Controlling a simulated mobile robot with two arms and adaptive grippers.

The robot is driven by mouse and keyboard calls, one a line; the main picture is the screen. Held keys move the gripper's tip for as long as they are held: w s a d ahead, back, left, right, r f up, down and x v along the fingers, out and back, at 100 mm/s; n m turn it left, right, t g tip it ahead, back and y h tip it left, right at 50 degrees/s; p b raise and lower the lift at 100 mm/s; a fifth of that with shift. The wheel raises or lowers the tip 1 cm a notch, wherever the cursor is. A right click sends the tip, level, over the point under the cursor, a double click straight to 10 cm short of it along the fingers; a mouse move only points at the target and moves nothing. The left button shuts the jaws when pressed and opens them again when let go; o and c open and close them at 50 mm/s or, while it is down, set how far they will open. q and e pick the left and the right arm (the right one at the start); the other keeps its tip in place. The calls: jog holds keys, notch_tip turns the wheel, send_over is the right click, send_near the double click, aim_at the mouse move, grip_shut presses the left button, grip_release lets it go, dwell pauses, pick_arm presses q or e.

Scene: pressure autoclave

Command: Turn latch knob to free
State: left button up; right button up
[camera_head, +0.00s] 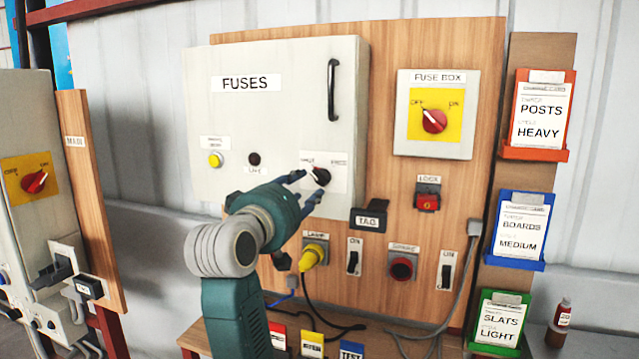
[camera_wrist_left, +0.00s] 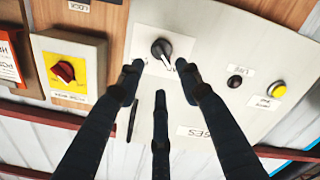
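The black latch knob (camera_head: 321,176) sits on a white label plate at the lower right of the grey FUSES cabinet door (camera_head: 280,130). Its white pointer points up and to the left; the small words beside it are too blurred to read surely. My left gripper (camera_head: 306,187) is in front of the knob, its dark fingers spread and partly covering the plate. In the left wrist view, which is turned roughly upside down, the knob (camera_wrist_left: 162,49) shows just beyond the open fingertips (camera_wrist_left: 160,78). Nothing is between the fingers. My right gripper is not in view.
The FUSE BOX switch (camera_head: 433,120) is right of the cabinet, with a red LOCK (camera_head: 428,196) below it. A black TAG piece (camera_head: 370,216) sticks out below right of the knob. A yellow plug (camera_head: 312,256) and cable lie beneath. The door handle (camera_head: 333,90) is above.

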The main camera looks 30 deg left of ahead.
aim_at(319, 179)
pick_arm(q)
jog(key=b+x, duration=0.1)
jog(key=x, duration=0.8)
jog(key=shift+d+f, duration=0.1)
grip_shut()
